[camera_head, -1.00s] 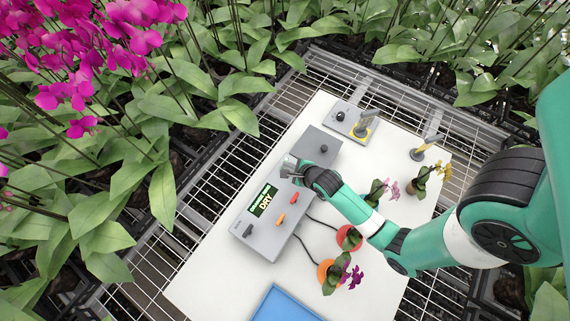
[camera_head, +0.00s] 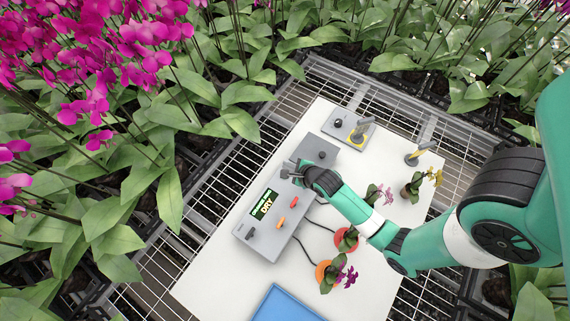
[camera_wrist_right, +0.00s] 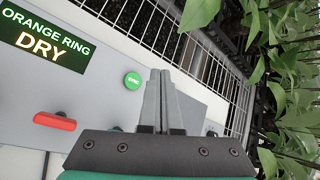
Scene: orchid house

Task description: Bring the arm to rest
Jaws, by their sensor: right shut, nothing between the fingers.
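My right gripper (camera_head: 290,169) is shut and empty above the grey control box (camera_head: 262,242), near its upper middle. In the right wrist view the two fingers (camera_wrist_right: 160,82) are pressed together with nothing between them. A green button (camera_wrist_right: 133,80) shows just left of the fingertips. The box's display (camera_wrist_right: 42,40) reads "ORANGE RING DRY". A red lever (camera_wrist_right: 55,121) sits below the display; the head view also shows an orange lever (camera_head: 281,222) and a dark lever (camera_head: 250,233). My left gripper is not in view.
A white table (camera_head: 205,289) bears a blue tray (camera_head: 285,305) at the front, an orange-ringed pot (camera_head: 322,271), a red-ringed pot (camera_head: 343,243), and a small grey box with a black knob (camera_head: 338,123). Orchids crowd around; my right arm spans the table's right side.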

